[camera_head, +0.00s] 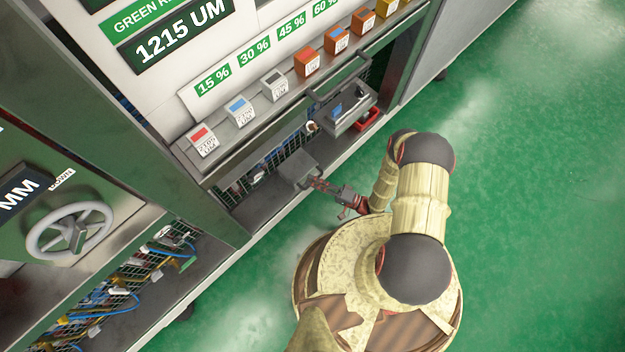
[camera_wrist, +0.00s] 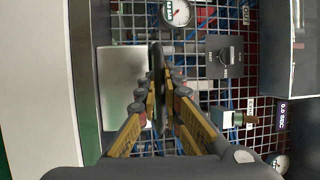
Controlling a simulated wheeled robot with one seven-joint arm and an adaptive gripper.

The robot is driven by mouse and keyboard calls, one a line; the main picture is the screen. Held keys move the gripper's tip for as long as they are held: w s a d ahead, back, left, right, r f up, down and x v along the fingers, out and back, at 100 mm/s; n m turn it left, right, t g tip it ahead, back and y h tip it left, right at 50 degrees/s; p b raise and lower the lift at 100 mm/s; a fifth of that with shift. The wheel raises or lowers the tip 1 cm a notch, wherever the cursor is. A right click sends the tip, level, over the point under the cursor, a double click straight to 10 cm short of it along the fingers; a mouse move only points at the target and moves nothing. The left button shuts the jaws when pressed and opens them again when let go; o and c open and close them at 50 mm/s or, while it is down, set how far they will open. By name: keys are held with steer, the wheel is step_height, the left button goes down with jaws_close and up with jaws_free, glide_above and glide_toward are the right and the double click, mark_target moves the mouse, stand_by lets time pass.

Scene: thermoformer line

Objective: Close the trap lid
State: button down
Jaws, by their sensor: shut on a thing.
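A small grey box-like part (camera_head: 297,166), which looks like the trap, sits low in the bay under the sample shelf. My gripper (camera_head: 316,182) reaches in to its right side. In the wrist view my gripper (camera_wrist: 162,78) has its yellow-and-grey fingers closed together on a thin dark upright plate seen edge-on, apparently the trap lid (camera_wrist: 156,56). A pale grey flat panel (camera_wrist: 117,82) lies just left of the fingers. The fingers hide part of the plate, and I cannot tell the lid's exact angle.
A wire mesh with blue cables (camera_wrist: 205,85), a round gauge (camera_wrist: 175,12) and a dark knob box (camera_wrist: 224,57) stand behind. An open grey drawer (camera_head: 350,112) juts out right of the trap, with a red tray (camera_head: 367,120) below. The green floor (camera_head: 540,200) is clear.

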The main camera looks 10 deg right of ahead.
steer(key=shift+f, duration=0.15)
steer(key=c, duration=2.2)
jaws_free()
steer(key=shift+d, duration=0.1)
steer(key=v, duration=1.2)
steer(key=shift+f, duration=0.2)
